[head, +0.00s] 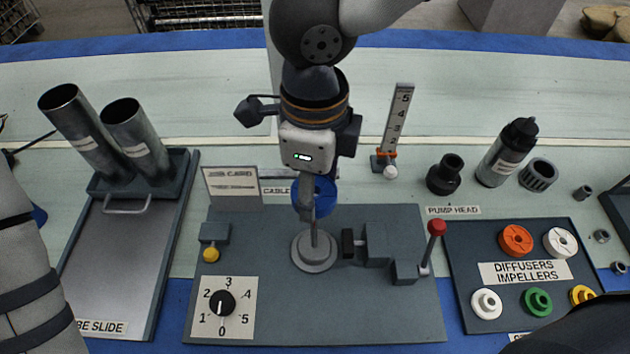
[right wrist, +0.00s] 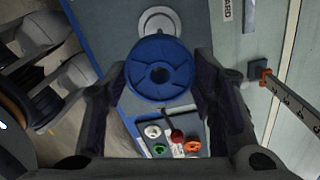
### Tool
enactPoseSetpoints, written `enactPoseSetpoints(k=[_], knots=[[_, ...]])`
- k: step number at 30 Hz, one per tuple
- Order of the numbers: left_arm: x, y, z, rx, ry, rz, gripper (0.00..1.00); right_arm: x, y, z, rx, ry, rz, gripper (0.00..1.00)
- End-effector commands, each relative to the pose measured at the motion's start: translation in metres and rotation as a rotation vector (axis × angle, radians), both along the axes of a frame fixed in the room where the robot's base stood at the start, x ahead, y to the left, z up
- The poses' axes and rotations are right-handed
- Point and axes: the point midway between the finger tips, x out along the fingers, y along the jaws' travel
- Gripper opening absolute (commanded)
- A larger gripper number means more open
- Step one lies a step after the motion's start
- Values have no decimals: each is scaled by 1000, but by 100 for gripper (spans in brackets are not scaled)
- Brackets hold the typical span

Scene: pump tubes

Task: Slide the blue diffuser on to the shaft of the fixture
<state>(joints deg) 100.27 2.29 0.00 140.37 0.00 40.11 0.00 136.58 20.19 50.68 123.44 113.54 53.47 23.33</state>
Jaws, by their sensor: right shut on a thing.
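The blue diffuser (head: 325,195) is held by my right gripper (head: 308,195), which is shut on it. In the right wrist view the diffuser (right wrist: 160,68) shows as a ribbed disc with a centre hole, between the two fingers (right wrist: 155,95). The fixture has a round grey base (head: 314,257) with a thin upright shaft (head: 314,238) on the dark plate. In the head view the diffuser appears just behind and above the shaft, with a finger partly covering both. The diffuser looks apart from the shaft; the exact alignment is hidden. My left gripper is out of the picture.
A black clamp block (head: 375,244) and red-knobbed lever (head: 437,228) stand right of the shaft. A numbered dial (head: 223,302) is at front left. A tray (head: 470,318) of coloured diffusers and impellers lies right. Two metal tubes (head: 138,140) stand left. An upright scale (head: 400,115) stands behind.

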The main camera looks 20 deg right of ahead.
Motion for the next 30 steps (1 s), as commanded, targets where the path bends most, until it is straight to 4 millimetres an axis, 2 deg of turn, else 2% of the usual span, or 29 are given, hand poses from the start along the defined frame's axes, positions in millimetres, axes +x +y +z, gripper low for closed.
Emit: enactPoseSetpoints(k=[22,30], knots=[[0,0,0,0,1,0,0,0,0,-1,0,1,0,26],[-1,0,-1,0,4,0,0,0,0,-6,-1,2,0,26]])
